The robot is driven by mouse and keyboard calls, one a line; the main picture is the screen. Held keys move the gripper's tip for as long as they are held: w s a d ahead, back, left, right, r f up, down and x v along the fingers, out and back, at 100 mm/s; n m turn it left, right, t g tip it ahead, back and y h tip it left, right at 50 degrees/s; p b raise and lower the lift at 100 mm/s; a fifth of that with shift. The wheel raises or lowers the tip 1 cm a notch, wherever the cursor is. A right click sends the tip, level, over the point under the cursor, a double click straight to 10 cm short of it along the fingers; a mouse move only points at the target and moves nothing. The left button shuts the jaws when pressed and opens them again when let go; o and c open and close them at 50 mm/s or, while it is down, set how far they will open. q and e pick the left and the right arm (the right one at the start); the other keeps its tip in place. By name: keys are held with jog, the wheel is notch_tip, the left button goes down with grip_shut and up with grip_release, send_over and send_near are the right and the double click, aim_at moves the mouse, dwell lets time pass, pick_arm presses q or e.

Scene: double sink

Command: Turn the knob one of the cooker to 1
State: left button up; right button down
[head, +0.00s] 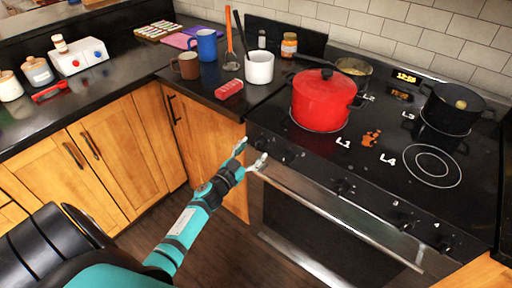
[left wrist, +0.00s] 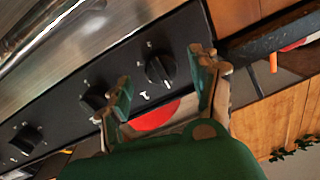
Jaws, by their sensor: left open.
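The cooker (head: 345,165) has a black front panel with a row of black knobs. The leftmost knob (head: 262,143) is at the panel's left end, and it shows in the left wrist view (left wrist: 160,70) with a small white mark below it. My left gripper (head: 253,156) is open and empty in front of this end of the panel. In the left wrist view its fingers (left wrist: 162,78) appear on either side of that knob; contact cannot be told. A second knob (left wrist: 94,98) shows beside one finger. The knob's exact setting is too small to read. My right gripper is out of view.
A red lidded pot (head: 322,100), a black pot (head: 452,107) and a smaller pot (head: 354,70) stand on the hob. The oven handle (head: 335,215) runs below the knobs. A red block (head: 229,89) and white utensil holder (head: 259,68) are on the left counter.

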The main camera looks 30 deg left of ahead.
aim_at(259, 144)
pick_arm(q)
jog(key=shift+w, duration=1.2)
jog(key=c, duration=1.2)
jog(key=shift+o, duration=0.2)
